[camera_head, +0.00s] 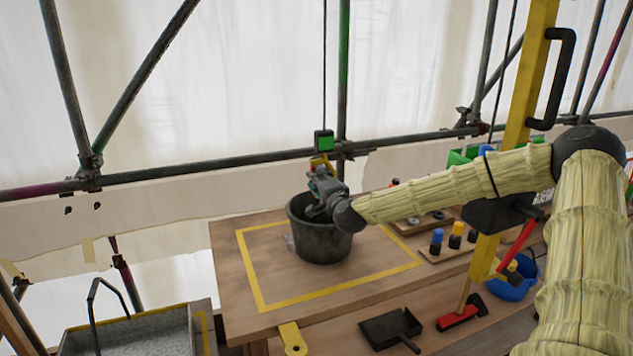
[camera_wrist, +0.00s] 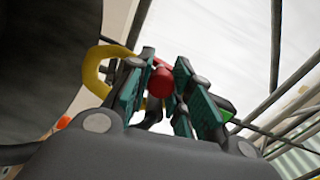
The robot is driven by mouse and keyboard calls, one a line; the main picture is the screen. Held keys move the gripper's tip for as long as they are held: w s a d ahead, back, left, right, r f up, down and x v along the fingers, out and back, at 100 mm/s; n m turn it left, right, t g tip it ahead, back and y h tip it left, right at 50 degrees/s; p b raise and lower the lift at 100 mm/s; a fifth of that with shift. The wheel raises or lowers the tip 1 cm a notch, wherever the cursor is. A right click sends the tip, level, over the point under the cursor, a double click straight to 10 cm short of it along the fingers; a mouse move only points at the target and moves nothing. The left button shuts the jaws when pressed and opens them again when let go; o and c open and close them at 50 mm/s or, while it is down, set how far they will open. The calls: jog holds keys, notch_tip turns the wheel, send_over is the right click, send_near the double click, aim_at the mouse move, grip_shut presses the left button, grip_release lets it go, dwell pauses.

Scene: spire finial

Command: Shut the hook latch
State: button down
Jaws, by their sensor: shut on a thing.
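The yellow hook (camera_head: 321,160) hangs from a green-faced block (camera_head: 323,141) on a cable, just above a dark bucket (camera_head: 322,247). My gripper (camera_head: 322,184) is at the hook, over the bucket's rim, and covers the hook's lower part in the head view. In the wrist view, the yellow hook (camera_wrist: 92,72) curves out to the left behind my fingers. A red latch with a rounded knob (camera_wrist: 161,82) sits between the green finger pads of my gripper (camera_wrist: 163,76), which is shut on it. Whether the latch closes the hook's mouth cannot be told.
The bucket stands in a yellow taped outline (camera_head: 252,275) on the wooden table (camera_head: 228,270). Scaffold tubes (camera_head: 230,168) run behind it. A yellow post (camera_head: 525,90) with a black handle (camera_head: 562,75) stands right. The table's front left is clear.

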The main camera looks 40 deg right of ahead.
jog(key=shift+f, duration=0.15)
jog(key=c, duration=1.3)
grip_release()
jog(key=shift+o, duration=0.2)
jog(key=shift+s, duration=0.15)
jog(key=v, duration=1.1)
jog(key=shift+s, duration=0.35)
jog(key=shift+a, duration=0.1)
